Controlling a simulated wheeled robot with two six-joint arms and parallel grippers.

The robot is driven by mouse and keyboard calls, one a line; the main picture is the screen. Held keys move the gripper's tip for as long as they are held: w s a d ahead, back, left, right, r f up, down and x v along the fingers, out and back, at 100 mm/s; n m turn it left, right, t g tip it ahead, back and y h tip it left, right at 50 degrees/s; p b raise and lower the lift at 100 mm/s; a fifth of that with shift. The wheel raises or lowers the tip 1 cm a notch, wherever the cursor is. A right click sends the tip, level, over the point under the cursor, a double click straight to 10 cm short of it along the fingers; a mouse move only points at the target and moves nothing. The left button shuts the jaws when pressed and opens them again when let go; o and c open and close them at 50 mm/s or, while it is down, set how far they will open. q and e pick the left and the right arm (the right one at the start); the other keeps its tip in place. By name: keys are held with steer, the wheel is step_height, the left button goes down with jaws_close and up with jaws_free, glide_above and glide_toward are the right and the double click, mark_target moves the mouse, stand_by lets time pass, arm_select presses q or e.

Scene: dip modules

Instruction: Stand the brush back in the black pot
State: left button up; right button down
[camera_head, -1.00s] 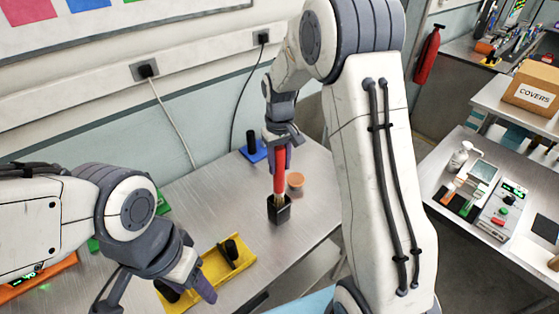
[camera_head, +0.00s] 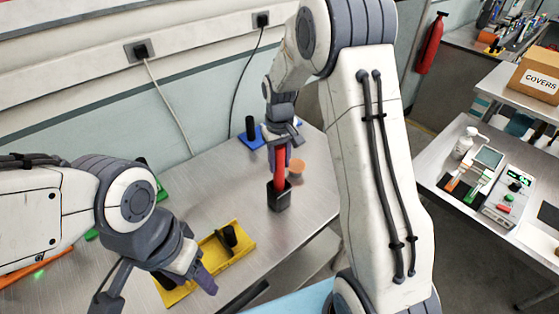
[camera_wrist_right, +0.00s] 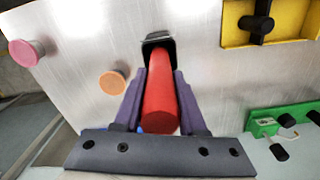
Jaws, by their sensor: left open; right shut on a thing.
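The black pot (camera_head: 279,197) stands on the metal table, near its right side. My right gripper (camera_head: 279,150) is shut on the red handle of the brush (camera_head: 280,168), just above the pot. The brush is close to upright, and its lower end is inside the pot's mouth, with the bristles hidden. In the right wrist view the red handle (camera_wrist_right: 160,100) lies between the two fingers, and the pot (camera_wrist_right: 158,42) shows beyond it. My left gripper (camera_head: 160,289) is open and empty near the yellow tray at the front left.
A yellow tray (camera_head: 243,257) with black parts is left of the pot. An orange round piece (camera_head: 297,168) stands close behind the pot. A blue piece with a black post (camera_head: 250,130) is further back. Bare table lies left of the pot.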

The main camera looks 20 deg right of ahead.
stand_by(0.4)
steer(key=shift+c, duration=1.9)
jaws_free()
steer(key=shift+r, duration=0.1)
